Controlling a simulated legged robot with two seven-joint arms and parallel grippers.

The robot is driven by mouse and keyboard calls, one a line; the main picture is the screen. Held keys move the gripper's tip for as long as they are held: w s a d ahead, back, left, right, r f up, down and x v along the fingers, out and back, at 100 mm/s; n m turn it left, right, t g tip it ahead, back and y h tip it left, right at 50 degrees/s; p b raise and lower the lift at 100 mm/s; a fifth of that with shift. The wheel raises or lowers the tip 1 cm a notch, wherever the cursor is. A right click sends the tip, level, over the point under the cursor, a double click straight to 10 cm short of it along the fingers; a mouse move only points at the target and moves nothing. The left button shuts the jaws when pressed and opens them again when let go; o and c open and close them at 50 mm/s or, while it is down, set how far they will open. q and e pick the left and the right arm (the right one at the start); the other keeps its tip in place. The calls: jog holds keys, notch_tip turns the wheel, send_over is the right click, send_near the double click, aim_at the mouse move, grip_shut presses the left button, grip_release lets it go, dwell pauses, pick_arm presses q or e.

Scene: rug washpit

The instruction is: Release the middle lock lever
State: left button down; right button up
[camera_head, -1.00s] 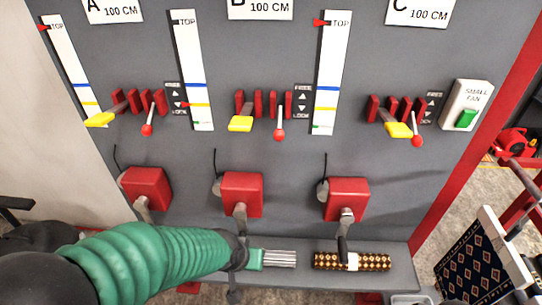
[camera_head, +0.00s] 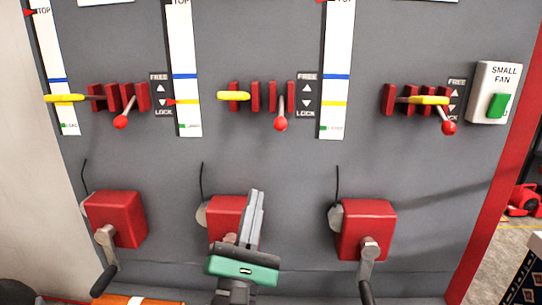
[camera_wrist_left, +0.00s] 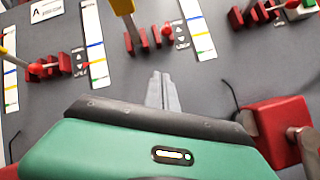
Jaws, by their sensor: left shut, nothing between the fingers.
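The middle lock lever (camera_head: 280,111) is a thin grey rod with a red ball at its end. It hangs downward on the grey panel, left of a FREE/LOCK label (camera_head: 307,97). My left gripper (camera_head: 257,193) is shut and empty, pointing up in front of the middle red box, below the lever and apart from it. In the left wrist view its fingertips (camera_wrist_left: 161,75) point up toward the panel. The yellow-handled lever (camera_head: 234,96) sits left of the lock lever. My right gripper is not in view.
Similar lock levers stand at left (camera_head: 122,120) and right (camera_head: 447,125). Red boxes with cranks stick out at left (camera_head: 117,219) and right (camera_head: 367,231). White scales (camera_head: 335,70) flank the levers. A fan switch (camera_head: 494,93) is at far right.

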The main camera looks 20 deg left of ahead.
aim_at(281, 112)
pick_arm(q)
jog(key=w+r+p, duration=0.7)
jog(key=r+p, duration=0.2)
jog(key=p, duration=0.1)
jog(key=shift+w+d, duration=0.15)
jog(key=shift+d, duration=0.3)
jog(key=shift+w, duration=0.15)
